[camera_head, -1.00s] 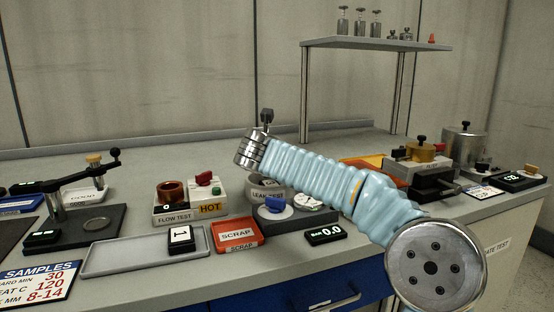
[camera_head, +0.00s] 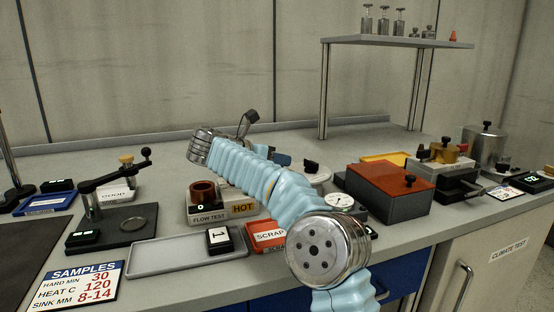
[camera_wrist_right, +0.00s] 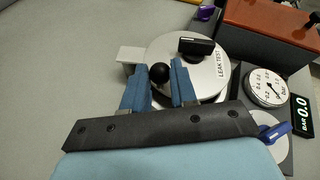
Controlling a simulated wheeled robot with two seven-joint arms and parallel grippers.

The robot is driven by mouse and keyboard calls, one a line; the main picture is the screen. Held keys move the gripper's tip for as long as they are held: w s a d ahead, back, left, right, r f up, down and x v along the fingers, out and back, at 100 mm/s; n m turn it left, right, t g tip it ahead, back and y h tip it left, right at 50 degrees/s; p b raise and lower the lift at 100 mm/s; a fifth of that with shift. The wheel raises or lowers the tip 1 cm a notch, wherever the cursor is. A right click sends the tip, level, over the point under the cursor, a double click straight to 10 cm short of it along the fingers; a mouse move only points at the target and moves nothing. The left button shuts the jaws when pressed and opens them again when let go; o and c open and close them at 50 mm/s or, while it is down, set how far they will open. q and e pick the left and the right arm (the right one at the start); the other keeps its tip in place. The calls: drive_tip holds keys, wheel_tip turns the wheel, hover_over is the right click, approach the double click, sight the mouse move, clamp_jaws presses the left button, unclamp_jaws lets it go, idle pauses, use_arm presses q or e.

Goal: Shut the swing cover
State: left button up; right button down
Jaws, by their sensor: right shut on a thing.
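The swing cover (camera_wrist_right: 185,60) is a pale round disc with a black handle (camera_wrist_right: 197,46), seen in the right wrist view at the leak test station. It lies flat and appears to cover the pot. In the head view the cover (camera_head: 317,173) shows partly, behind my right arm. My right gripper (camera_wrist_right: 160,78) has its blue fingers closed around a black ball knob (camera_wrist_right: 159,72) at the cover's left side. In the head view only a bit of this gripper (camera_head: 283,158) shows past the arm. My left gripper is not in view.
A red-topped box (camera_head: 390,184) stands close on the cover's right. A pressure gauge (camera_wrist_right: 266,87) and a blue lever (camera_wrist_right: 274,133) sit beside the pot. The flow test station (camera_head: 205,203) and red scrap tray (camera_head: 268,235) lie left and in front. Bench behind is clear.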

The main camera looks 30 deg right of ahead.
drive_tip(key=shift+w+a, duration=0.1)
drive_tip(key=shift+w, duration=0.05)
idle(0.3)
drive_tip(key=c, duration=0.9)
unclamp_jaws()
drive_tip(key=v, duration=1.3)
drive_tip(key=shift+a+r, duration=0.2)
drive_tip(key=shift+a, duration=0.2)
